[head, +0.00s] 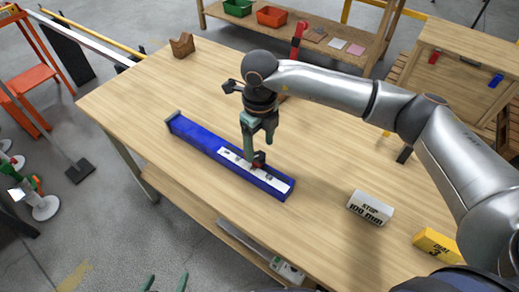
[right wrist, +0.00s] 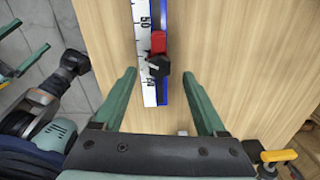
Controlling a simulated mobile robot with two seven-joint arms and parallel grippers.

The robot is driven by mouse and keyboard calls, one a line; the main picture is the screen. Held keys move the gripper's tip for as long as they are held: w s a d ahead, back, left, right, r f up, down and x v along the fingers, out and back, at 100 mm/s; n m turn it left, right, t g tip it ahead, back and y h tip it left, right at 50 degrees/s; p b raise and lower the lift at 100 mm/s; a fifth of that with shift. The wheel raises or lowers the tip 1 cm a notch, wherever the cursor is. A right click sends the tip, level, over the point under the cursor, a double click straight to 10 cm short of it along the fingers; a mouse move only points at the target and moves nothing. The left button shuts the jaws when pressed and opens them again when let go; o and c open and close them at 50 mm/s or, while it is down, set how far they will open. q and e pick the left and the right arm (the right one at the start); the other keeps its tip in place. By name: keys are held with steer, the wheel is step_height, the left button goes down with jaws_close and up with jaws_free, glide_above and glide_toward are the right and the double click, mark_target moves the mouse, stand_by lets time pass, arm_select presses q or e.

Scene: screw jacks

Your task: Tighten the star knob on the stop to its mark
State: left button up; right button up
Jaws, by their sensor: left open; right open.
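A blue rail (head: 205,143) with a white scale strip (head: 231,159) lies on the workbench. A small red stop (right wrist: 158,42) with a black star knob (right wrist: 158,66) sits on the rail; the stop also shows in the head view (head: 259,158). My right gripper (head: 258,143) points down over the stop. In the right wrist view its green fingers (right wrist: 160,73) are spread, with the knob between them in the picture and no contact visible. The knob's mark is too small to make out. My left gripper (head: 166,284) is open and empty at the bottom edge.
A white sign reading "STOP 100 mm" (head: 370,207) and a yellow sign reading "DIAL 3" (head: 436,244) stand on the workbench (head: 310,222) at the right. A brown wooden block (head: 182,45) is at the far left corner. Bench between rail and signs is clear.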

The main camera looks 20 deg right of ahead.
mark_target(260, 155)
step_height(260, 155, up, 10)
steer(key=shift+b, duration=0.45)
steer(key=shift+f, duration=0.15)
